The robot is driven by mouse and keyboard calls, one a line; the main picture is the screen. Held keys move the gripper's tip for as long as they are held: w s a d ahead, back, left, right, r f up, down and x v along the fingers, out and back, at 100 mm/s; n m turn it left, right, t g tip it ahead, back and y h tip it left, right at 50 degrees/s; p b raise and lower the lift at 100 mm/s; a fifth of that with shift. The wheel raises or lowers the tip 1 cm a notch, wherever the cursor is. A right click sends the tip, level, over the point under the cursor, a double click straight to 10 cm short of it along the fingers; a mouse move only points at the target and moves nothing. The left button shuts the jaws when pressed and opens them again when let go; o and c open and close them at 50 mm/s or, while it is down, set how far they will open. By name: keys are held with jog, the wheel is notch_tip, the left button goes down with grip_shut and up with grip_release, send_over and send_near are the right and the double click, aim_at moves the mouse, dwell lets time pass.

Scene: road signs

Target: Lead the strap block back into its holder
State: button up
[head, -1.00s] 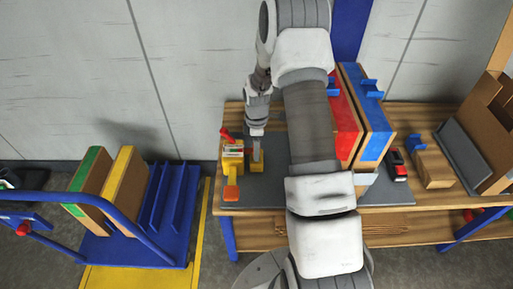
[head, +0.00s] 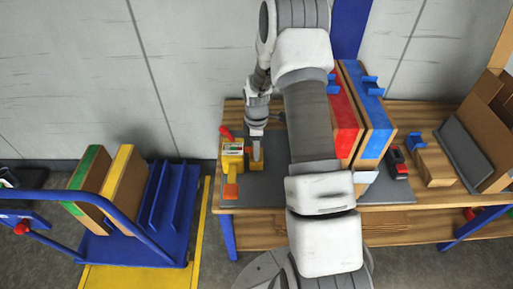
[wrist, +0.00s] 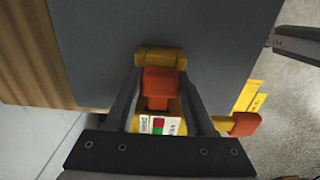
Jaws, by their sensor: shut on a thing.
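My gripper (wrist: 158,75) is shut on a small block with a yellow rounded end and a red-orange body, which I take as the strap block (wrist: 158,83). In the head view my gripper (head: 256,152) points down, and the yellow of the block (head: 257,165) shows at its tips. Just left of it stands a yellow device (head: 232,160) with a label, a red lever and an orange tab; I take it as the holder. Its label (wrist: 158,125) shows behind the block in the wrist view. Whether block and holder touch is hidden.
The grey mat (head: 283,184) lies on the wooden bench. Red (head: 345,120) and blue (head: 375,125) binder-like boxes stand right of my arm. A small red-black item (head: 397,162) and wooden block (head: 435,165) lie farther right. A blue cart (head: 160,240) stands left, past the bench edge.

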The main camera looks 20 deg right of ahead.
jog(key=shift+f, duration=0.1)
jog(key=o, duration=1.1)
jog(key=shift+o, duration=0.2)
notch_tip(320, 180, up, 18)
jog(key=p, duration=0.3)
jog(key=shift+f, duration=0.15)
jog(key=s+a+r+m+t+p, duration=0.1)
jog(key=s+a+r+m+p, duration=0.3)
jog(key=r, duration=0.7)
jog(key=s+a+r+m+t+p, duration=0.1)
jog(key=s+a+r+m+t, duration=0.1)
jog(key=s+r, duration=0.65)
jog(key=s+a+r+m+t+p, duration=0.1)
jog(key=s+a+r+m+p, duration=0.1)
jog(key=s+r, duration=0.3)
jog(key=s+a+r+m+t+p, duration=0.1)
jog(key=s+a+r+m+p, duration=0.1)
jog(key=s+r+m, duration=0.3)
jog(key=s+a, duration=0.1)
jog(key=s, duration=0.2)
jog(key=shift+t+p, duration=0.3)
jog(key=shift+p, duration=0.1)
